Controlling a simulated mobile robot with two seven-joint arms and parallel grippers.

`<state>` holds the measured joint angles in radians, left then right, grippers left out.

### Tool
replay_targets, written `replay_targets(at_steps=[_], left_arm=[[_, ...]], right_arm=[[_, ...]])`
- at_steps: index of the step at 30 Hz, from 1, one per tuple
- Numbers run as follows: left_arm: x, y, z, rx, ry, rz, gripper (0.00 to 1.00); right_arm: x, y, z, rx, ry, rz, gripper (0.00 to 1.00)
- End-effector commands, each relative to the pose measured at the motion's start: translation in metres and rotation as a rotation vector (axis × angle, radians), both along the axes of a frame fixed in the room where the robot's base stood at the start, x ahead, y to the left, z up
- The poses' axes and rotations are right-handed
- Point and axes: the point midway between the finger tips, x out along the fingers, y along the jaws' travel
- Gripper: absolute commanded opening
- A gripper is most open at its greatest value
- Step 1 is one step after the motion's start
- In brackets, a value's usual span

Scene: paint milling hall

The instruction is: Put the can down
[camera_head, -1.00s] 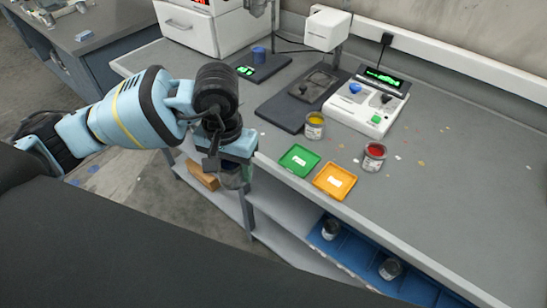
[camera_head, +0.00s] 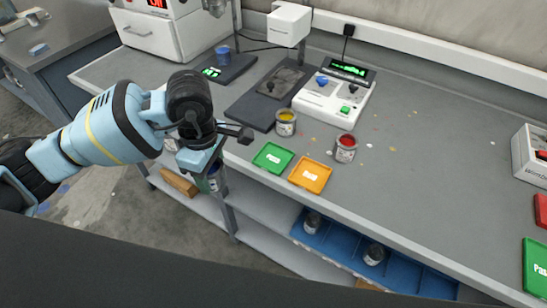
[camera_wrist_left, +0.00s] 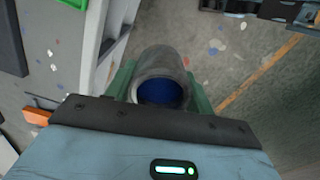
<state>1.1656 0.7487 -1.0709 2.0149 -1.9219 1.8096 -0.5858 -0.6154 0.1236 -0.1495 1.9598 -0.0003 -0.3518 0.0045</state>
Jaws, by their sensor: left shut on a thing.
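My left gripper (camera_head: 206,182) hangs in front of the bench's front edge, fingers pointing down, mostly hidden by its own wrist in the head view. In the left wrist view its green fingers (camera_wrist_left: 160,98) are shut on a grey can (camera_wrist_left: 152,61) with blue inside. The can is off any surface, over the floor. On the bench (camera_head: 425,190) stand an open can of yellow paint (camera_head: 286,127) and an open can of red paint (camera_head: 345,153). A green tray (camera_head: 273,158) and an orange tray (camera_head: 310,176) lie near the front edge. My right gripper is out of view.
A white device (camera_head: 333,99) with a green display and a dark mat (camera_head: 258,113) are behind the cans. Two cans sit in a blue tray (camera_head: 345,243) on the lower shelf.

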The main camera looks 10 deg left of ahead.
Motion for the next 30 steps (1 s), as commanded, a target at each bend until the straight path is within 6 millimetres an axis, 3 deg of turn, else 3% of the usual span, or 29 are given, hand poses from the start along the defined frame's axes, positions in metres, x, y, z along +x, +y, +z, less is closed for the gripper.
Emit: replay_targets(at_steps=[12,18,24,30], left_arm=[[0.009,-0.009,-0.009,-0.002,0.002,0.832,0.27],[0.013,-0.011,-0.012,-0.001,0.003,1.155,0.27],[0.014,-0.013,-0.013,-0.001,0.002,1.318,0.27],[0.015,-0.013,-0.013,-0.002,0.001,1.346,0.27]], right_arm=[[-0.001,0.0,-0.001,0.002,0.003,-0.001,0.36],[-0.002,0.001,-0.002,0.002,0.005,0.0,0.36],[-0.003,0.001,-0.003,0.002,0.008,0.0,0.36],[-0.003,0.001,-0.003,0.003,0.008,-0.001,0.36]])
